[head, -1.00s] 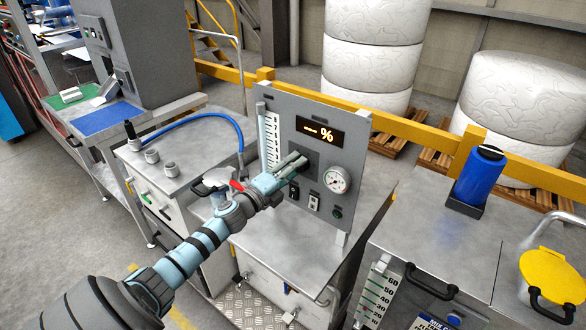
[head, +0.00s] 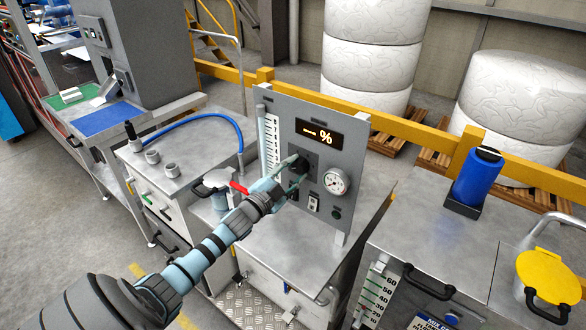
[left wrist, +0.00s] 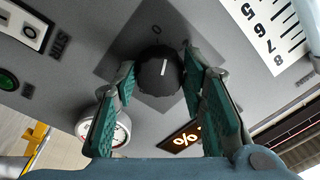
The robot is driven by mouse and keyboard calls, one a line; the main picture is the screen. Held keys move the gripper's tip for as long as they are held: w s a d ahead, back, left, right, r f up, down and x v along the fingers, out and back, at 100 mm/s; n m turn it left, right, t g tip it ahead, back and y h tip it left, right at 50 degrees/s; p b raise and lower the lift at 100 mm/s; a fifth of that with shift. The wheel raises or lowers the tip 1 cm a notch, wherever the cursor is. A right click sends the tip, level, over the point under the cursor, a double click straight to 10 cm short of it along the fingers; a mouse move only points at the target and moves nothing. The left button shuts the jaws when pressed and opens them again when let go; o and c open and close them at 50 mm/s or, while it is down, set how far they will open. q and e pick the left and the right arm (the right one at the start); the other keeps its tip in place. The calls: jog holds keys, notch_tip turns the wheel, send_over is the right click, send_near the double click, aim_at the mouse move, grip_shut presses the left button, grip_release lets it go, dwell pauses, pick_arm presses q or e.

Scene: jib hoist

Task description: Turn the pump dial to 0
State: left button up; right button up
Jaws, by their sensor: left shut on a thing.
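The pump dial (left wrist: 160,72) is a black ribbed knob on a dark square plate of the grey panel (head: 268,103). In the left wrist view its white line points up the picture, near a small mark that looks like 0. In the head view the dial (head: 298,166) is partly hidden by my left gripper (head: 289,172). In the left wrist view my left gripper (left wrist: 160,84) has its green-padded fingers on either side of the dial, shut on it. The amber display (head: 319,134) above the dial reads a dash and %. My right gripper is not in view.
A round gauge (head: 336,182) and a switch (head: 314,203) sit close beside the dial. A bench with a blue hose (head: 205,118) stands left. A cabinet with a blue cylinder (head: 476,177) stands right. The steel top (head: 300,243) before the panel is clear.

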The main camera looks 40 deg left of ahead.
pick_arm(q)
jog(key=shift+d+r+n+p, duration=0.1)
jog(key=shift+n+p, duration=0.4)
jog(key=shift+n, duration=1.2)
jog(key=o, duration=1.2)
jog(key=shift+c, duration=0.2)
jog(key=s+f, duration=0.1)
jog(key=s, duration=1.1)
jog(key=shift+d, duration=0.25)
jog(key=shift+w, duration=0.1)
